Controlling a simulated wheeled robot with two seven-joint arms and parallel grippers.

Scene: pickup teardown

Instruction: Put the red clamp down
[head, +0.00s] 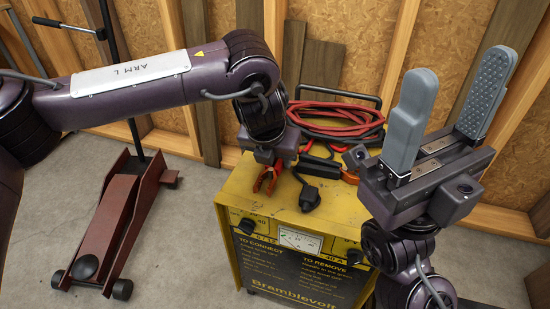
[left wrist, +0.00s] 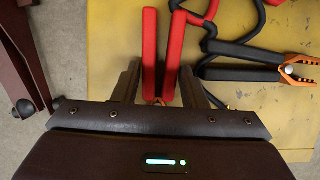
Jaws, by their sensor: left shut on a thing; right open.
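The red clamp (head: 268,181) is in my left gripper (head: 270,157), over the left part of the yellow charger's top (head: 236,186). In the left wrist view its two red handles (left wrist: 149,52) stand spread in a narrow V between the gripper fingers (left wrist: 160,85). My left gripper is shut on it. I cannot tell whether the clamp touches the charger top. The clamp's far end is hidden by the gripper body in the left wrist view. My right gripper (head: 450,95) is open and empty, fingers pointing up, in front of the charger's right side.
A black clamp with orange jaws (left wrist: 298,68) lies on the charger top, right of the red clamp. Coiled red and black cables (head: 340,122) lie at the back, with a black plug (head: 309,197) near the front. A red floor jack (head: 105,215) stands left on the floor.

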